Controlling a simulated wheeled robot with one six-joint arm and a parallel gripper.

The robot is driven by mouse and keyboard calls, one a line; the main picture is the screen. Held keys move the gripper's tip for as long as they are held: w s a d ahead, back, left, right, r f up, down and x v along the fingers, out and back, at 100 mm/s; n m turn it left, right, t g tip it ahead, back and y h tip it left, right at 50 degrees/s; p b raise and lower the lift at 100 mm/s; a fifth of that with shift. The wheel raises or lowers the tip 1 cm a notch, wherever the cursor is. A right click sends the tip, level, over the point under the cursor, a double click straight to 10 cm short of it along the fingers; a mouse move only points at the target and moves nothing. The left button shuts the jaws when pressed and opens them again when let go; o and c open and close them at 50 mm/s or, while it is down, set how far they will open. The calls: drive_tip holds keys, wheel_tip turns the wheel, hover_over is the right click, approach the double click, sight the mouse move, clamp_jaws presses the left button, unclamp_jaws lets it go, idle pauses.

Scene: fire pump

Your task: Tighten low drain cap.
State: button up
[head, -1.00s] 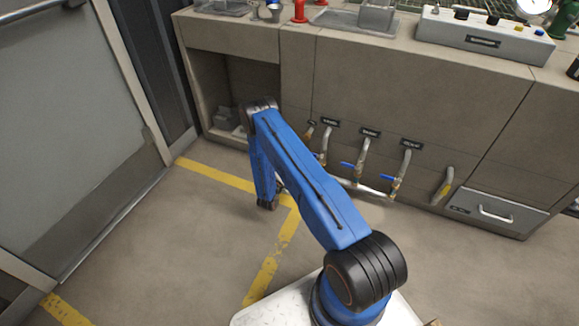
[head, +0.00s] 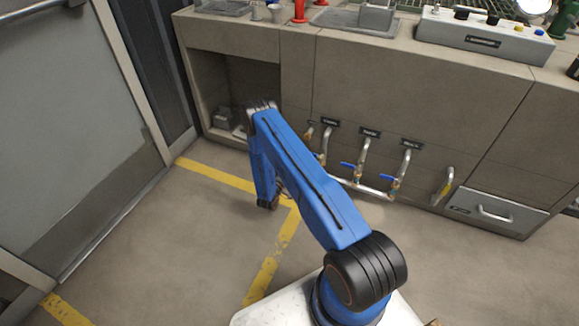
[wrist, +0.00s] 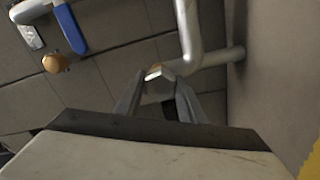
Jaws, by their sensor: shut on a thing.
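In the wrist view, my gripper (wrist: 158,100) is shut on a small hex-shaped cap (wrist: 158,84) with a brass-coloured top edge. The cap sits between the two fingertips, beside the lower bend of a pale pipe (wrist: 190,45). Whether the cap is seated tight cannot be told. In the head view, my blue arm reaches down toward the front of the cabinet, and the arm hides the gripper and the cap.
Pipes with blue-handled valves (head: 386,178) stand along the cabinet front (head: 410,110). In the wrist view, a blue lever (wrist: 70,28) and a brass round end (wrist: 55,63) are at upper left. A drawer (head: 495,212) is at right. The floor by the yellow line (head: 270,270) is clear.

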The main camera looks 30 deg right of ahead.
drive_tip(key=shift+s+f+m, duration=0.1)
drive_tip(key=shift+s+m, duration=0.05)
drive_tip(key=shift+m, duration=1.05)
drive_tip(key=o, duration=1)
drive_tip(key=shift+o, duration=0.2)
drive_tip(key=v, duration=1.7)
drive_tip(key=shift+s+a, duration=0.1)
drive_tip(key=shift+a, duration=0.05)
